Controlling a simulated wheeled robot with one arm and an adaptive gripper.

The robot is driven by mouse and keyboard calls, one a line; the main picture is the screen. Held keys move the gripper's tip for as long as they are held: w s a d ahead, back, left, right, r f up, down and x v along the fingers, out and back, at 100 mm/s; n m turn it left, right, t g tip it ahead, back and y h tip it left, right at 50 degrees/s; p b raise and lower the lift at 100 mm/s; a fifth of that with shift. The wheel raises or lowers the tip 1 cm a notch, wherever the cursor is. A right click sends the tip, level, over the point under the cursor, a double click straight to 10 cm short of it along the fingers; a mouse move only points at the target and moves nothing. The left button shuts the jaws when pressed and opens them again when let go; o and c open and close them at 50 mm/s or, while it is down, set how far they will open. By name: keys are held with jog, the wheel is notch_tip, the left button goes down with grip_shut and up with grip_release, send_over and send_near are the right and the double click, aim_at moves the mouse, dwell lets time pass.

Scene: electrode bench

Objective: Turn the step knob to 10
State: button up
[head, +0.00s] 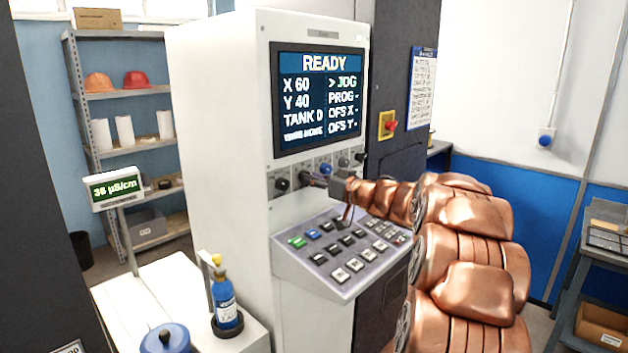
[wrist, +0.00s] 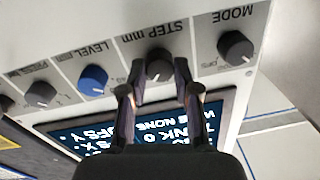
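The step knob (wrist: 158,66) is a dark round knob under the label "STEP mm", upside down in the wrist view. My gripper (wrist: 159,68) has one finger on each side of it, with a small gap showing on both sides. The fingers look open and not closed on the knob. The knob's pointer and scale numbers are too small or hidden to read. In the head view my gripper (head: 322,182) is at the knob row and hides the step knob there.
The mode knob (wrist: 235,47) and blue level knob (wrist: 93,80) flank the step knob. The screen (head: 318,100) reads READY, X 60, Y 40. The sloped keypad (head: 345,250) is just below my gripper. A red emergency button (head: 391,125) is to the right.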

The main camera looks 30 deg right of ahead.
grip_shut()
jog(key=shift+n, duration=0.3)
jog(key=shift+n+b, duration=1.6)
jog(key=shift+n, duration=2.3)
jog(key=o, duration=0.6)
grip_release()
jog(key=shift+o, duration=0.2)
jog(key=shift+s, duration=0.15)
